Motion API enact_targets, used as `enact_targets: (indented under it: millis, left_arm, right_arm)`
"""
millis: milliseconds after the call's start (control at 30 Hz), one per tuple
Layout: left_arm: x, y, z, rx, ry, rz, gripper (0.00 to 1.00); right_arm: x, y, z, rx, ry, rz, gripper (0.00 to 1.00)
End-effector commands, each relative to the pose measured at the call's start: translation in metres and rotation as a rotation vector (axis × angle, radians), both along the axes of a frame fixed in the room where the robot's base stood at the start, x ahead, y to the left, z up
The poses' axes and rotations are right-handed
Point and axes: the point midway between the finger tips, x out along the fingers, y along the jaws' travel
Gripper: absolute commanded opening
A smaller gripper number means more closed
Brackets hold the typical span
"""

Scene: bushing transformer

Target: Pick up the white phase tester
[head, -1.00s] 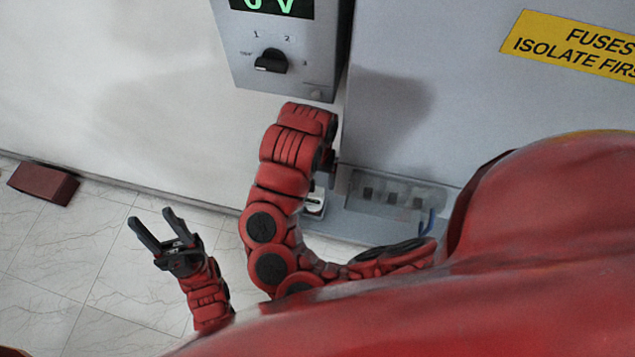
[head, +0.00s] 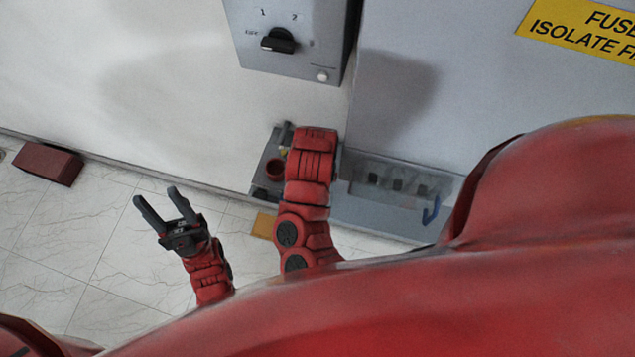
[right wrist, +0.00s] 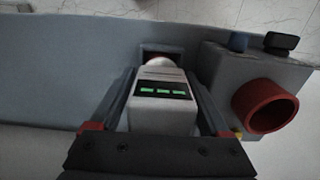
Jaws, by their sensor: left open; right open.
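The white phase tester (right wrist: 160,112) stands between the two fingers of my right gripper (right wrist: 160,76) in the right wrist view. In the head view my right arm hides the tester and most of that gripper. My left gripper (head: 157,206) is open and empty above the floor at the left.
A grey block with a red-brown ring (right wrist: 266,106) stands just right of the tester. A grey cabinet with a black rotary knob (head: 278,41) is above. A clear-covered tray (head: 395,182) lies right of my arm. A dark red block (head: 47,163) lies on the floor.

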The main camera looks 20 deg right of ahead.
Motion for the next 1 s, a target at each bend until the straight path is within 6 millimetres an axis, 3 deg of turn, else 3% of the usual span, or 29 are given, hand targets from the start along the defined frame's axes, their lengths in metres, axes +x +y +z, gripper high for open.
enact_targets:
  millis: [267, 300, 733, 1000]
  left_arm:
    - [0.0001, 0.0, 0.0016, 0.0, 0.0, 0.0, 0.5]
    - [0.0001, 0.0, 0.0016, 0.0, 0.0, 0.0, 0.5]
    - [0.0001, 0.0, 0.0016, 0.0, 0.0, 0.0, 0.5]
    - [0.0001, 0.0, 0.0021, 0.0, 0.0, 0.0, 0.5]
  right_arm:
    - [0.0011, 0.0002, -0.0051, -0.001, -0.003, 0.0, 0.8]
    - [0.001, 0.0003, -0.0051, -0.001, -0.003, 0.0, 0.76]
    - [0.001, 0.0002, -0.0049, -0.001, -0.003, 0.001, 0.0]
    - [0.0015, 0.0001, -0.0038, -0.001, -0.003, 0.001, 0.0]
